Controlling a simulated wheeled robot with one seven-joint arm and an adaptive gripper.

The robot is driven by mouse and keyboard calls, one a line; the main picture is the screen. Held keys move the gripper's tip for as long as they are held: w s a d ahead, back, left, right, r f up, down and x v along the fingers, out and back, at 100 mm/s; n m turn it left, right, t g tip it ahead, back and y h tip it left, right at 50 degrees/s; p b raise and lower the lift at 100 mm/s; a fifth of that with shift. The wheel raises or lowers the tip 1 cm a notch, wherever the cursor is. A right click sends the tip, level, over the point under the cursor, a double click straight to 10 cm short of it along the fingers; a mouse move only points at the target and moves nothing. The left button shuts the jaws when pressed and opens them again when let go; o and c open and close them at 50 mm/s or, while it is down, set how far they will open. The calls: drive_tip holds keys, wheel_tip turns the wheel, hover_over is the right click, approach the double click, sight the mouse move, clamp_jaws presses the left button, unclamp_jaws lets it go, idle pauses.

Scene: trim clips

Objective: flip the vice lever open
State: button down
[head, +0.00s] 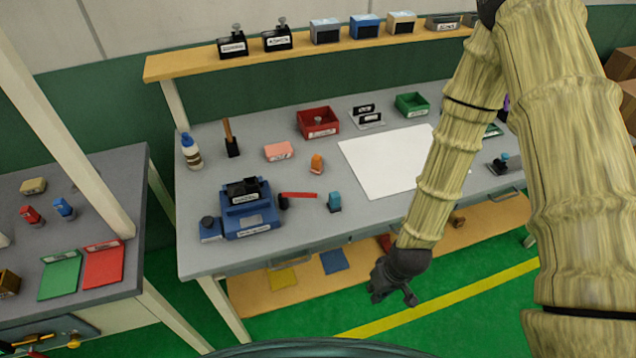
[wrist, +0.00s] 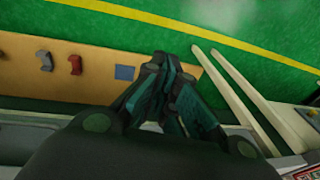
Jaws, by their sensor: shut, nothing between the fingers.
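A blue vice (head: 250,215) stands on the grey workbench at its left front, with a dark labelled block (head: 244,191) in its top. A lever with a red handle (head: 298,195) and a dark round end sticks out from the vice's right side and lies about level. My gripper (head: 391,293) hangs in front of the bench's front edge, lower right of the vice and well apart from it. In the wrist view my gripper (wrist: 168,115) points down past the bench edge, its fingers together and empty. The vice is not in the wrist view.
A teal-topped stamp (head: 334,202) and an orange one (head: 317,163) stand right of the lever. A white sheet (head: 385,162) covers the bench middle. A low wooden shelf (head: 300,290) runs under the bench; it also shows in the wrist view (wrist: 100,62). The green floor in front is clear.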

drive_tip(key=s+d+f+m+b, duration=0.1)
drive_tip(key=s+d+f+b, duration=0.1)
drive_tip(key=s+f, duration=0.3)
drive_tip(key=s+d+f+m+h+b, duration=0.1)
drive_tip(key=s+d+f+b, duration=0.2)
drive_tip(key=s+f+b, duration=0.1)
drive_tip(key=s+d+f+m+h+b, duration=0.1)
drive_tip(key=s+d+f+b, duration=0.1)
drive_tip(key=s+f, duration=0.4)
drive_tip(key=shift+s+d+f+m+g+b, duration=0.2)
drive_tip(key=shift+f+m+g+b, duration=0.15)
drive_tip(key=shift+f+b, duration=0.4)
drive_tip(key=shift+w+a, duration=0.1)
